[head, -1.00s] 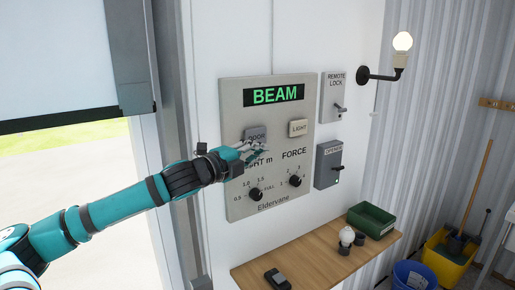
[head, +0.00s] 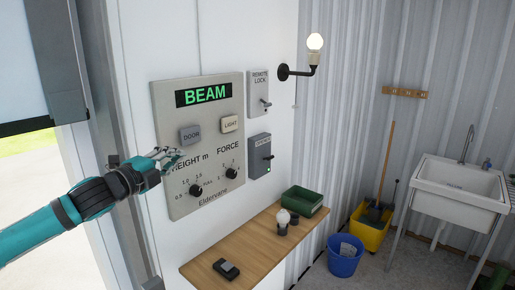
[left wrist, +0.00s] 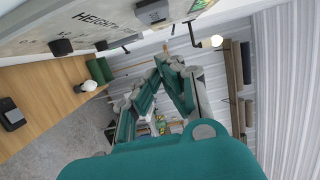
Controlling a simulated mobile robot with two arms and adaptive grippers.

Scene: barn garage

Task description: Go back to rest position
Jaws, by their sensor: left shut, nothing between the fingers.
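My left gripper (head: 170,157) is shut and empty in the head view, at the end of my teal and black arm. It is in front of the lower left of the grey control panel (head: 232,92), below the DOOR button (head: 190,134), and covers part of the HEIGHT label. The panel's display (head: 203,95) reads BEAM in green. In the left wrist view the gripper's fingers (left wrist: 165,68) meet at their tips with nothing between them, and the panel (left wrist: 100,22) is at the upper left. My right gripper is not in view.
Below the panel is a wooden shelf (head: 240,250) with a dark remote-like box (head: 226,268), a spare bulb (head: 283,217) and a green tray (head: 302,200). A lit lamp (head: 315,45) is on the wall. A sink (head: 460,185), blue bucket (head: 345,255) and yellow mop bucket (head: 371,230) stand right.

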